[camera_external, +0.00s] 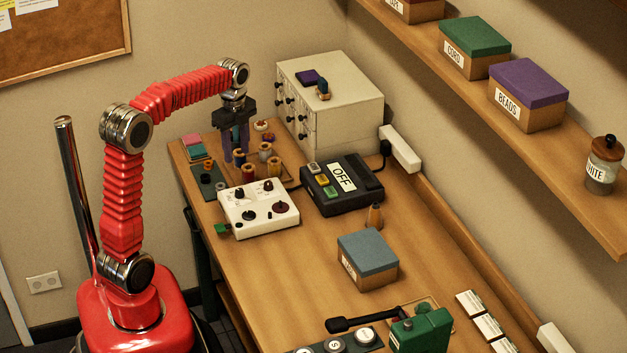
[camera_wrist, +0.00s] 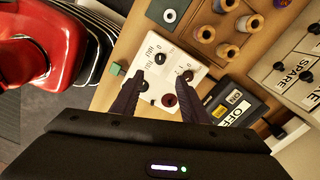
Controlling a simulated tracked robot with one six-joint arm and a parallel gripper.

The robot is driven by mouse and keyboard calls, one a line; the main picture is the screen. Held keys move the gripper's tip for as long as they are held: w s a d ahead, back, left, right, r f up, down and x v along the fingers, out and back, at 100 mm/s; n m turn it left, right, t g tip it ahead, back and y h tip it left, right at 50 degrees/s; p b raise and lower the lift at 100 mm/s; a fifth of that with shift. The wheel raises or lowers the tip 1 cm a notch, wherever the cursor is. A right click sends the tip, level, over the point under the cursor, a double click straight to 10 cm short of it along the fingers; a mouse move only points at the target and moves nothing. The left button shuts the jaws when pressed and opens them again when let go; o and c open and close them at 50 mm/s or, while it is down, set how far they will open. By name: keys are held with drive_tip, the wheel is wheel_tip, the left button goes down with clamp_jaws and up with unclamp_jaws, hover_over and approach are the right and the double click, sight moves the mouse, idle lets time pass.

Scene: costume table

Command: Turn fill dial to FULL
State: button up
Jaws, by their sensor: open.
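A white control box (camera_external: 258,225) stands near the table's left edge, with several dark knobs on its top. One knob (camera_external: 280,208) on its right side is wide and dark red. In the wrist view the box (camera_wrist: 154,104) lies below and between the fingers, with a black knob (camera_wrist: 160,58) beside small print. The print is too small to read surely, so I cannot tell which knob is the fill dial or where it points. My gripper (camera_external: 236,154) is open and empty, pointing down above the table behind the box. Its fingers (camera_wrist: 160,79) also show in the wrist view.
Thread spools (camera_external: 248,171) stand just behind the box. A black unit (camera_external: 345,200) with an OFF label is close on its right. A cream drawer cabinet (camera_external: 345,105) stands at the back. A blue-lidded box (camera_external: 367,250) is nearer the front. A green block (camera_external: 222,228) touches or adjoins the control box's left side.

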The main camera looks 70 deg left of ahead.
sight(239, 190)
drive_tip(key=shift+f, duration=0.15)
wheel_tip(239, 190, down, 14)
drive_tip(key=shift+r, duration=0.2)
idle(0.7)
drive_tip(key=shift+c, duration=0.2)
clamp_jaws()
